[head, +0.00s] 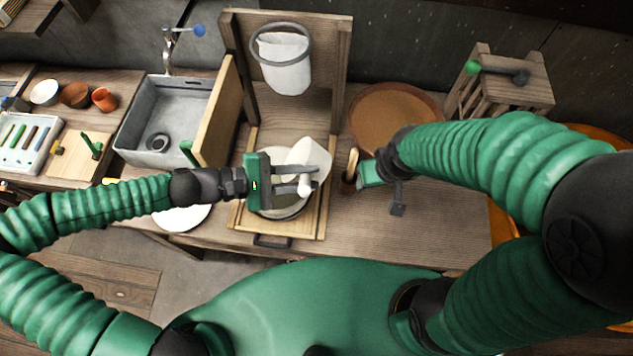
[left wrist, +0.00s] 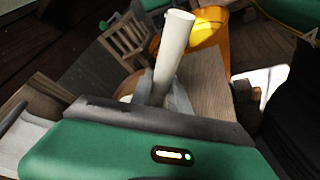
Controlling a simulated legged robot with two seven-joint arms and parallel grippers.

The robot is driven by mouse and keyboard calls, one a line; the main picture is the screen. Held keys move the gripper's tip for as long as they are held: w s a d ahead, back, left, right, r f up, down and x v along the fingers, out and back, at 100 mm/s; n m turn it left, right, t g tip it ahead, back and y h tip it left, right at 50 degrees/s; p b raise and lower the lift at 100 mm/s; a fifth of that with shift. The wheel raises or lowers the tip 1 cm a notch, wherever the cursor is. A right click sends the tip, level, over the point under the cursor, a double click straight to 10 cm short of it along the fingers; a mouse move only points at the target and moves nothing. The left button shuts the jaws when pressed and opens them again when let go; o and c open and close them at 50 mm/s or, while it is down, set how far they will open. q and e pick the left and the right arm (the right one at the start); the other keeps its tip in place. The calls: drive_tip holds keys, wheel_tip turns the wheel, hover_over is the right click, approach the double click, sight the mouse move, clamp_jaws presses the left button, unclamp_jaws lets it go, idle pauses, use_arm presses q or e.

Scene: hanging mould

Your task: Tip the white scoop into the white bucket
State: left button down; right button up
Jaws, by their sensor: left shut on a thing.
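My left gripper (head: 300,180) is shut on the handle of the white scoop (head: 311,152). It holds the scoop over the white bucket (head: 261,158), which stands on a wooden board in front of the upright wooden frame. The scoop's bowl hides part of the bucket, and I cannot tell what is in the scoop. In the left wrist view the white handle (left wrist: 173,50) sticks up between the fingers. My right gripper (head: 368,174) is at the right of the bucket, close to a small brown cup (head: 348,184); its finger opening is unclear.
A white mould (head: 288,75) hangs in a grey ring on the wooden frame (head: 340,60) behind the bucket. A grey sink (head: 160,95) is at the left. A round brown tray (head: 395,110) and a wooden stool (head: 510,90) are at the right. The counter's right front is clear.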

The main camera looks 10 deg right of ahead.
use_arm(q)
drive_tip(key=shift+w+a+r+n+h, duration=0.15)
drive_tip(key=shift+w+a+n+h, duration=0.15)
drive_tip(key=shift+a+h, duration=0.25)
drive_tip(key=w+a+f+n+h+b, duration=0.1)
drive_tip(key=w+a+n+h+b, duration=0.1)
drive_tip(key=a+h+b, duration=0.3)
drive_tip(key=shift+w+a+f+n+h+b, duration=0.3)
drive_tip(key=shift+a+n+h, duration=0.15)
drive_tip(key=shift+a+n, duration=0.2)
idle(0.4)
